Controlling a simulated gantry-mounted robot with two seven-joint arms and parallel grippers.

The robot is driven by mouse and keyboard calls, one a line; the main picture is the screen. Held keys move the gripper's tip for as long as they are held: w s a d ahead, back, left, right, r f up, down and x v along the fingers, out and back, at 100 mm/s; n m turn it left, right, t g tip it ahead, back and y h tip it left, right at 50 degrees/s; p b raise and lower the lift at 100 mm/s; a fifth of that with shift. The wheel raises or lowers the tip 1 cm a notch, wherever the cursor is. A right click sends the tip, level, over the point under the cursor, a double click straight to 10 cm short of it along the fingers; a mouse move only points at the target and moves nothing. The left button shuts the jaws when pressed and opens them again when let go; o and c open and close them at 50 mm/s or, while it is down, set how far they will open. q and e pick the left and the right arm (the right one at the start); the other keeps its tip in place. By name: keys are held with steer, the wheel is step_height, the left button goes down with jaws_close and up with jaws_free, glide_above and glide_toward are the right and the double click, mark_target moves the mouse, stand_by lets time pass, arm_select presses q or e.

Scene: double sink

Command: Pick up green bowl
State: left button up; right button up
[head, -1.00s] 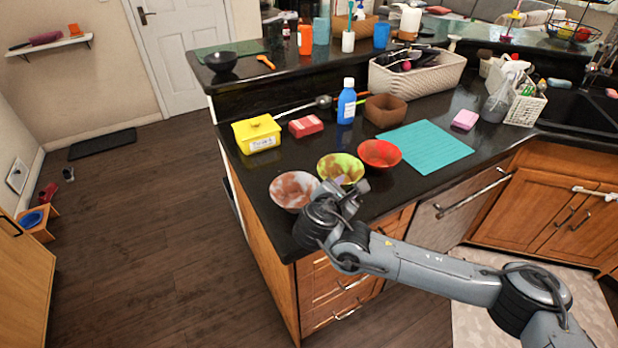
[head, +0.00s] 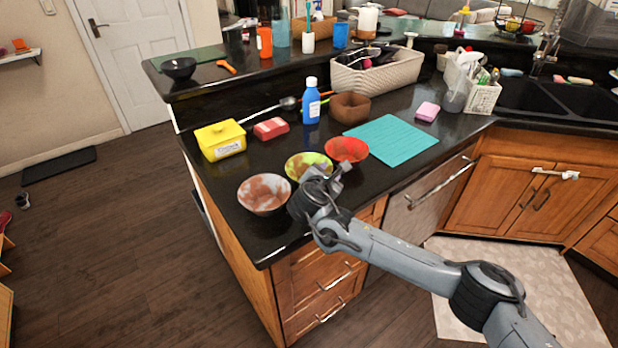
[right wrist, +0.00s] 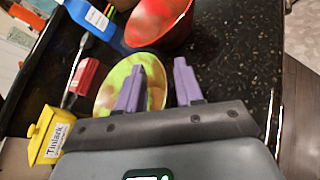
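The green bowl (head: 303,161), yellow-green with reddish patches, stands upright on the black counter between a red bowl (head: 347,149) and a brown-and-white bowl (head: 264,193). My right gripper (head: 329,178) is at its near right side and hides part of it. In the right wrist view, the purple fingers of the right gripper (right wrist: 159,68) are apart. One finger overlaps the green bowl (right wrist: 112,82) and the other is outside its rim, over the counter. Contact with the bowl cannot be told. My left gripper is not in view.
A teal mat (head: 392,140) lies to the right. The counter's front edge is close to the bowls.

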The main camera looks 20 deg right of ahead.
steer(key=shift+w, duration=0.1)
jaws_close()
stand_by(0.4)
